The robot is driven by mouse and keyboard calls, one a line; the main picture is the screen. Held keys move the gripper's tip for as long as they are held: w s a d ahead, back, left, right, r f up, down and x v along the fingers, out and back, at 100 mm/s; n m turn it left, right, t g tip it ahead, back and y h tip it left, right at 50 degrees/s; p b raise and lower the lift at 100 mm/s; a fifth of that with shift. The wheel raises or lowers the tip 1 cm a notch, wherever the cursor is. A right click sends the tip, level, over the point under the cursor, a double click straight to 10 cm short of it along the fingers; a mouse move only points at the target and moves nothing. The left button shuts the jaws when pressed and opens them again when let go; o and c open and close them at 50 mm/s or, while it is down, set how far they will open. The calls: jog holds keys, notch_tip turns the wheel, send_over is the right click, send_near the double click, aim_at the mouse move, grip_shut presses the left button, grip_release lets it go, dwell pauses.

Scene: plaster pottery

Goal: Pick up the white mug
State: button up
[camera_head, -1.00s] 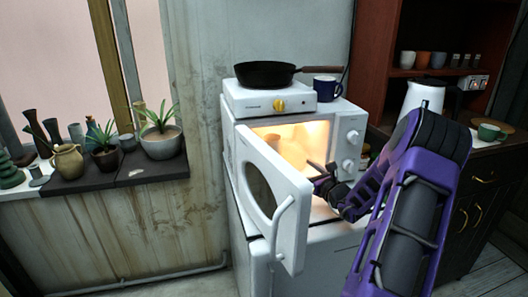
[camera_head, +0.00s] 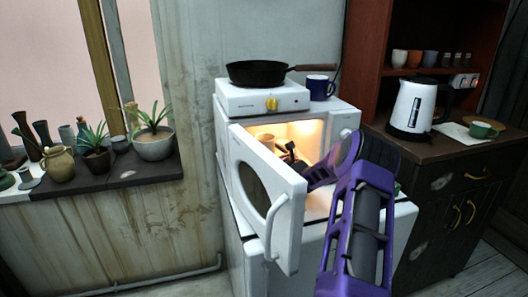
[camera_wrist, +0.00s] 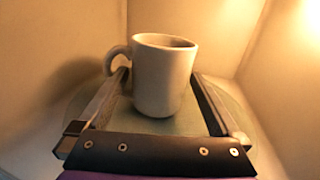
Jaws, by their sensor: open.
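The white mug (camera_wrist: 163,75) stands upright inside the lit microwave (camera_head: 232,110), on a round, pale turntable (camera_wrist: 190,125). Its handle points left in the wrist view. My gripper (camera_wrist: 159,78) is open, with one finger on each side of the mug. The left finger lies by the handle side; I cannot tell whether either finger touches the mug.
The microwave door (camera_head: 262,190) hangs open to the left of my arm. A hot plate (camera_head: 250,98) with a black pan (camera_head: 256,72) and a dark blue mug (camera_head: 320,88) sit on top. The microwave walls enclose my gripper closely.

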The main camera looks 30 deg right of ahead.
jog(key=shift+w, duration=0.65)
jog(key=shift+r, duration=0.1)
jog(key=c, duration=1.5)
